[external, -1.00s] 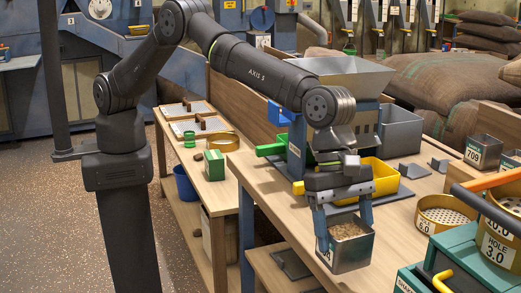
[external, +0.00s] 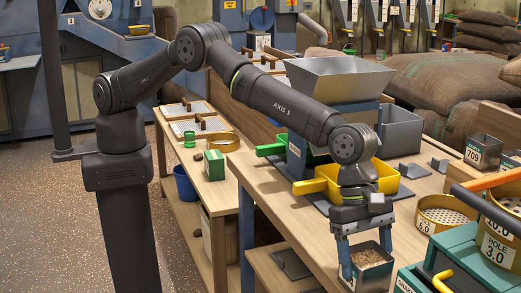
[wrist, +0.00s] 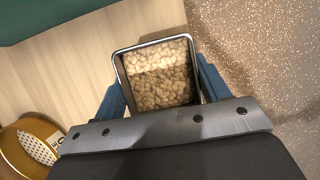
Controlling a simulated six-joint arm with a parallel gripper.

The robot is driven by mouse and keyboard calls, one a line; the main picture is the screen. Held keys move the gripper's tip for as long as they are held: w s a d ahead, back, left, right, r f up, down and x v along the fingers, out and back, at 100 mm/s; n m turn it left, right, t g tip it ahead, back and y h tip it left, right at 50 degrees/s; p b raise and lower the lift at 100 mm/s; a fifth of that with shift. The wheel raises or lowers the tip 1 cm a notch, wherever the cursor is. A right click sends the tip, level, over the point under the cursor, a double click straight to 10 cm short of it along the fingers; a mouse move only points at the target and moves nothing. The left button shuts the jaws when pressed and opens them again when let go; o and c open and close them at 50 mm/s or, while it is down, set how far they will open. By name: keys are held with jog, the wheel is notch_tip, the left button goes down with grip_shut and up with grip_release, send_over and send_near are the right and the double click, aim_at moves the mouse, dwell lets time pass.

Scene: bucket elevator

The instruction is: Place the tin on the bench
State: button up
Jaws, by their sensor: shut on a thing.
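The tin (external: 369,257) is a square metal can with a pale label, filled with light brown grain or pellets. My gripper (external: 366,252) is shut on it, a blue finger on each side, and holds it upright near the front edge of the wooden bench (external: 262,188). In the wrist view the tin (wrist: 158,75) is seen from above between the blue fingers, with the bench top (wrist: 60,75) to its left and the speckled floor to its right. I cannot tell whether its bottom touches anything.
A yellow tray (external: 345,178) and a grey hopper (external: 338,78) stand behind. To the right are a teal case (external: 465,262), yellow sieves (external: 440,215) and a tin marked 708 (external: 482,152). A sieve (wrist: 28,145) also shows at the wrist view's lower left.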

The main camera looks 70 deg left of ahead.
jog(key=shift+f, duration=0.15)
jog(key=o, duration=1.2)
jog(key=shift+o, duration=0.2)
jog(key=v, duration=1.2)
